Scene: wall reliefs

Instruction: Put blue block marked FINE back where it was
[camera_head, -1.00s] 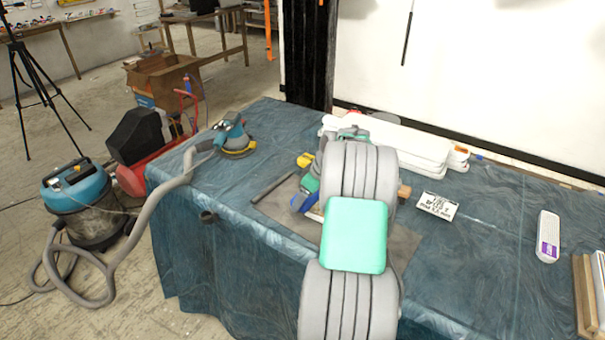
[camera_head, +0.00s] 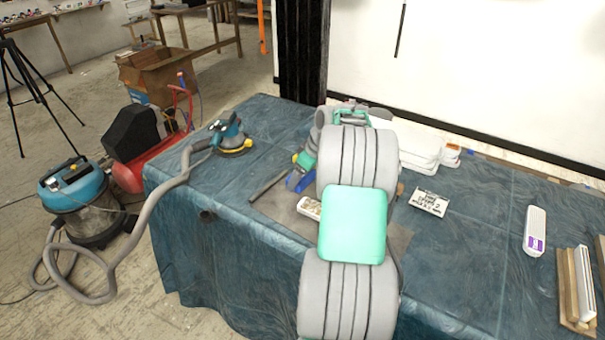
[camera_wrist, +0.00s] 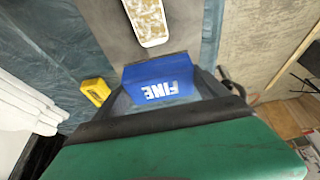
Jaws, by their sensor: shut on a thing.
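The blue block marked FINE (camera_wrist: 162,83) is held in my gripper (camera_wrist: 170,98), its white lettering facing the wrist camera. In the head view the blue block (camera_head: 298,182) shows just below my green gripper (camera_head: 304,162), left of my grey arm, over the grey mat (camera_head: 283,204) on the table. The gripper is shut on it. Whether the block's lower edge touches the mat cannot be told.
A white-edged beige piece (camera_head: 309,207) lies on the mat, near the block in the wrist view (camera_wrist: 147,20). A yellow block (camera_wrist: 96,91) is beside the gripper. A dark bar (camera_head: 269,184), sander (camera_head: 230,135), white stack (camera_head: 418,145) and text card (camera_head: 429,201) are on the blue-covered table.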

